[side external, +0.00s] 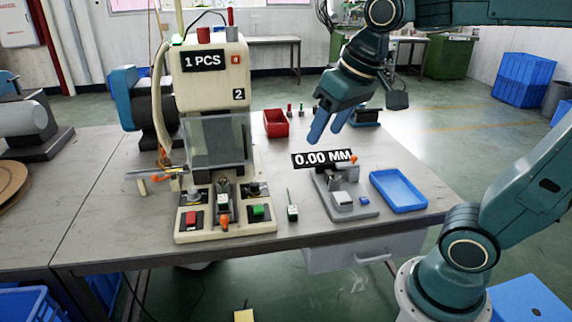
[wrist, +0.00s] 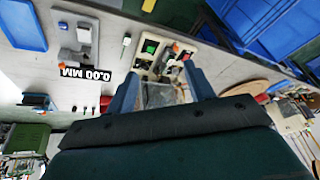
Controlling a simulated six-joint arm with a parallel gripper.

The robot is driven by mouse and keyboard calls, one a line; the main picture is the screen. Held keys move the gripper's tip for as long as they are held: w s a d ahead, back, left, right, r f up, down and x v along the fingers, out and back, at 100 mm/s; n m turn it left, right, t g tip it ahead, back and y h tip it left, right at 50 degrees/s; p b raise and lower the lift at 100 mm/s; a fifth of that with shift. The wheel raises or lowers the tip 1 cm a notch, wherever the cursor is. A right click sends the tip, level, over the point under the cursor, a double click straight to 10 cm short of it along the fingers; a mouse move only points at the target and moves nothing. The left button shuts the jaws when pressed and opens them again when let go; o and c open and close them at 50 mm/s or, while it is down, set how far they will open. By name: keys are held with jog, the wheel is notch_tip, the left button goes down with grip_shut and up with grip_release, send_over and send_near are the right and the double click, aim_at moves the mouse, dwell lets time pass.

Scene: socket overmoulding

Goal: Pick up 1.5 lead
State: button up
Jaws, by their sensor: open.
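Several small leads are in view; no size marking is legible, so I cannot tell which is the 1.5 lead. One lead with a pale block and a thin green stem (side external: 292,208) stands on the table between the machine and the gauge. It appears to show in the wrist view too (wrist: 125,43). A small red-topped piece (side external: 289,109) and a green-topped piece (side external: 301,109) stand at the back, right of the red bin. My gripper (side external: 325,136) is open and empty, raised above the table behind the gauge. Its fingers also show in the wrist view (wrist: 161,75).
A cream press machine (side external: 213,75) with a clear guard stands at left. A gauge (side external: 345,203) reading 0.00 MM and an empty blue tray (side external: 398,190) are at right. A red bin (side external: 276,124) stands behind. Bare table lies around the green-stemmed lead.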

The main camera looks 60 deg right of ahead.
jog(key=w+d+f+m+g, duration=0.1)
jog(key=w+f+m+g, duration=0.2)
jog(key=w, duration=1)
jog(key=w+d+f+m, duration=0.15)
jog(key=w+f, duration=0.35)
jog(key=w, duration=0.8)
jog(key=w+f+m+g, duration=0.1)
jog(key=w+f+m, duration=0.1)
jog(key=w+f, duration=0.4)
notch_tip(320, 180, down, 3)
jog(key=shift+w+f, duration=0.1)
jog(key=shift+w, duration=0.05)
jog(key=shift+d+m, duration=0.1)
jog(key=shift+m, duration=0.15)
send_over(223, 198)
jog(key=shift+d+f, duration=0.15)
jog(key=shift+f, duration=4.15)
jog(key=shift+f, duration=0.1)
jog(key=shift+f, duration=2.45)
